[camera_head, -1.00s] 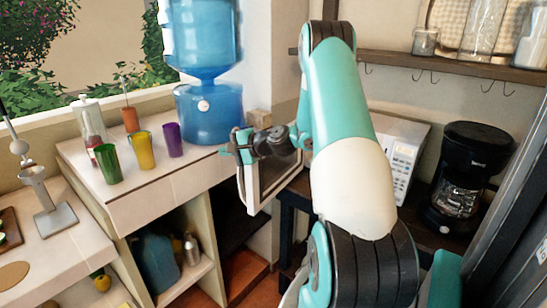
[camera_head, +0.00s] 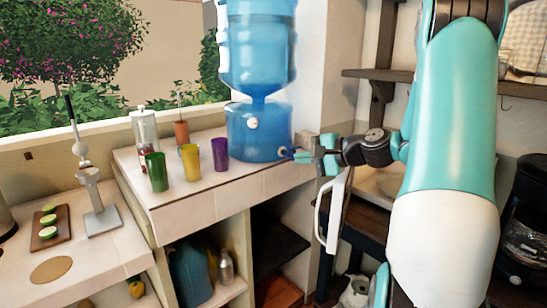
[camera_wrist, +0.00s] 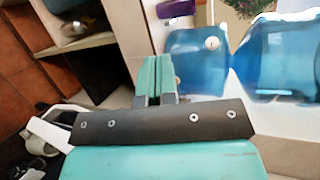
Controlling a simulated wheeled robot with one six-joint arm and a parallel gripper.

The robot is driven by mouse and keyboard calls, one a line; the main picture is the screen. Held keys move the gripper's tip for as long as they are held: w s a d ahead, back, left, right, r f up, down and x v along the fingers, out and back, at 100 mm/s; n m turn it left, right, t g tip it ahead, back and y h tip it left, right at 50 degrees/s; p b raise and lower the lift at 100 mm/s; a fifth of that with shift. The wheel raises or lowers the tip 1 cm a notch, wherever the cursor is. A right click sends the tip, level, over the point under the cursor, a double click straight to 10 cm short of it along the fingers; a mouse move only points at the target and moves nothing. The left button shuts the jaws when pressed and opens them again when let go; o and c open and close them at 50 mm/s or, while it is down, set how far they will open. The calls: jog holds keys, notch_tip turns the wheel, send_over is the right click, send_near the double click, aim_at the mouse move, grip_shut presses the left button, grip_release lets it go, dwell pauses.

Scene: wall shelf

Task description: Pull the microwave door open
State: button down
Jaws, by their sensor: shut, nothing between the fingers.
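The microwave door (camera_head: 335,215) stands swung far open in the head view and shows nearly edge-on, its white handle (camera_head: 319,218) facing left. Part of the microwave's pale interior (camera_head: 372,184) shows to the right of the door; my arm hides most of the body. My gripper (camera_head: 305,156) is shut and empty, just above the top of the door, pointing left toward the water dispenser. I cannot tell whether it touches the door. In the wrist view my shut fingers (camera_wrist: 158,72) point at the counter edge beside the blue dispenser.
The blue water dispenser (camera_head: 258,132) stands close to my fingertips. Green (camera_head: 156,171), yellow (camera_head: 190,162) and purple (camera_head: 220,154) cups stand on the counter. A coffee maker (camera_head: 525,225) is at the right. A wooden shelf (camera_head: 385,75) is above.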

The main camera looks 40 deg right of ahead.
jog(key=a+n+g+y, duration=0.4)
jog(key=a+n+g, duration=0.55)
jog(key=a, duration=1.25)
jog(key=s+a+n+g+h, duration=0.2)
jog(key=s+a+n+g, duration=0.1)
jog(key=s+a+n, duration=0.8)
jog(key=shift+s+a+f, duration=0.15)
jog(key=shift+s+a, duration=0.6)
jog(key=shift+s, duration=0.3)
jog(key=c, duration=1.7)
grip_release()
jog(key=s+n, duration=0.1)
jog(key=s+n+g+h, duration=0.1)
jog(key=s, duration=0.1)
jog(key=s+a+n+h, duration=0.1)
jog(key=s, duration=0.1)
jog(key=o, duration=0.5)
jog(key=shift+s, duration=0.2)
